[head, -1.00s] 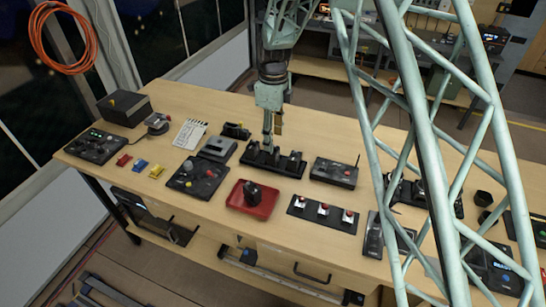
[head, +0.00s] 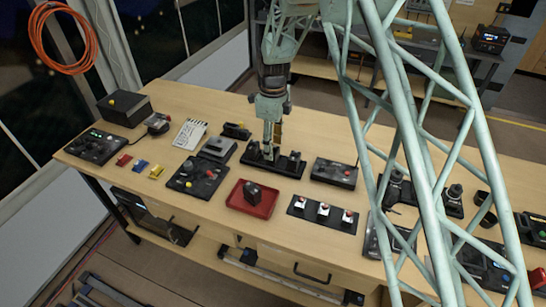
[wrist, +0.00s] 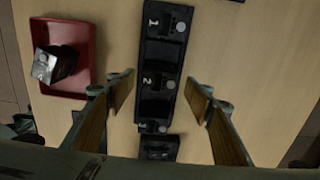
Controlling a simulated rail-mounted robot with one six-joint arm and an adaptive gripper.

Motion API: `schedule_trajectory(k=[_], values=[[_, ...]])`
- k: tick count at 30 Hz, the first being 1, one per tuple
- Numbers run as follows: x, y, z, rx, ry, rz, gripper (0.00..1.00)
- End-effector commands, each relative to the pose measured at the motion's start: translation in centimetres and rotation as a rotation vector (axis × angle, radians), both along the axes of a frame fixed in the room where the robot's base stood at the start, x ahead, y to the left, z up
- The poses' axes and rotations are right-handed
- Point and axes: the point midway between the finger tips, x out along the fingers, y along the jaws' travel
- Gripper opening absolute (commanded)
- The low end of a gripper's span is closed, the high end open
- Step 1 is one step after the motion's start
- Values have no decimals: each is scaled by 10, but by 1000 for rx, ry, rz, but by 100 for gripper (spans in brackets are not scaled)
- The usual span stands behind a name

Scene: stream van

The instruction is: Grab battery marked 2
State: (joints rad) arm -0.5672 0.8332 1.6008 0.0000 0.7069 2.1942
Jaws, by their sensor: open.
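A long black dock (wrist: 163,50) with white marks 1, 2 and 3 runs down the middle of the wrist view. It also shows in the head view (head: 262,167) at the table's middle. The dark block at mark 2 (wrist: 157,84) appears to be the battery marked 2. My gripper (wrist: 159,93) is open, one finger on each side of the dock around mark 2, with nothing between the fingers visibly gripped. In the head view my gripper (head: 272,145) points down over the dock's middle and hides the middle position.
A red tray (head: 240,207) holding a black block (head: 252,190) stands in front of the dock. A black box with an antenna (head: 334,173) is to its right and a switch panel (head: 322,213) to its front right. Control boxes (head: 198,178) are to its left.

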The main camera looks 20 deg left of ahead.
Motion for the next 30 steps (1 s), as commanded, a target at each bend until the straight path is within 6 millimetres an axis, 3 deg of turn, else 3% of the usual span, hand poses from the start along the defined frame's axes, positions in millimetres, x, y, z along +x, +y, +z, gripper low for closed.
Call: schedule_trajectory(k=[6, 12, 30], values=[[-1, 0, -24, -1, 1, 0, 48], [-1, 0, -35, 0, 1, 0, 48], [-1, 0, -35, 0, 1, 0, 46]])
